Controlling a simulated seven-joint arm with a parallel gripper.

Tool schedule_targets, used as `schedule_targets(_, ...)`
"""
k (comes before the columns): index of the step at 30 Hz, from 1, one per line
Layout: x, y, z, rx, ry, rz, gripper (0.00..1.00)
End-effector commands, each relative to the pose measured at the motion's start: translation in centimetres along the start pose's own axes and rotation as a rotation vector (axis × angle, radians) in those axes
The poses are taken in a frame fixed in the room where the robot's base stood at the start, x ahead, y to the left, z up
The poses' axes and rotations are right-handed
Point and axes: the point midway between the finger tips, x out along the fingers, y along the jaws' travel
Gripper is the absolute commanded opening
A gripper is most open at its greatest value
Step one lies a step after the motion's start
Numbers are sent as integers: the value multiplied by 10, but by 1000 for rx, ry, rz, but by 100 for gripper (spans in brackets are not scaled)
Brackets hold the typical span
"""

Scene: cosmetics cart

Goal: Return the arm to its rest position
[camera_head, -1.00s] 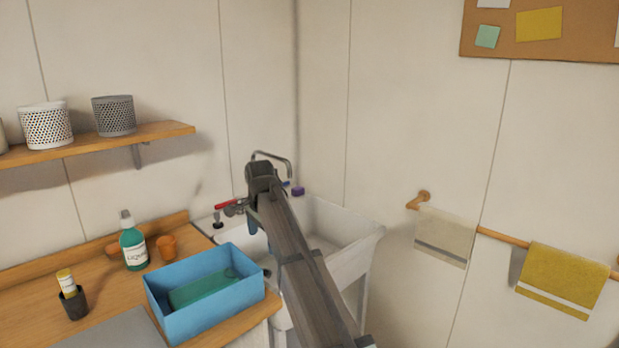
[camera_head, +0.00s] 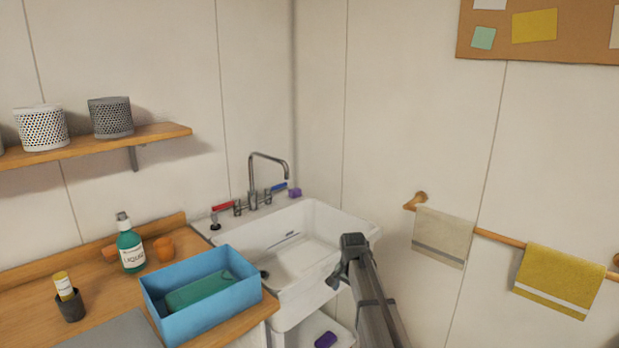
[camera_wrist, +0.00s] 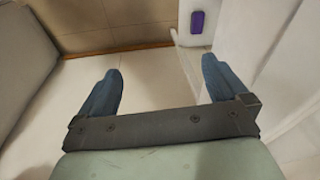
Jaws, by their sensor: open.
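My gripper (camera_wrist: 160,88) is open and empty in the wrist view, its two blue fingers spread wide with the pale floor showing between them. In the head view my arm reaches up from the bottom edge, and its end (camera_head: 345,272) is in front of the right side of the white sink (camera_head: 322,222). The fingers are mostly hidden behind the arm's end there. I cannot tell whether it touches the sink.
A towel rail (camera_head: 492,236) with two towels is on the right wall. A purple object (camera_head: 325,340) lies below the sink.

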Motion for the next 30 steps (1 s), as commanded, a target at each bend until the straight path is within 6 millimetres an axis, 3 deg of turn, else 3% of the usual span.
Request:
schedule_targets(1, 20, 12, 12, -15, -18, 15, 100)
schedule_targets(6, 76, 42, 44, -78, -73, 56, 100)
schedule_targets(15, 163, 103, 109, -187, -176, 116, 100)
schedule_targets(21, 210, 146, 158, -258, -250, 150, 100)
schedule_targets(30, 265, 215, 234, -361, -365, 190, 100)
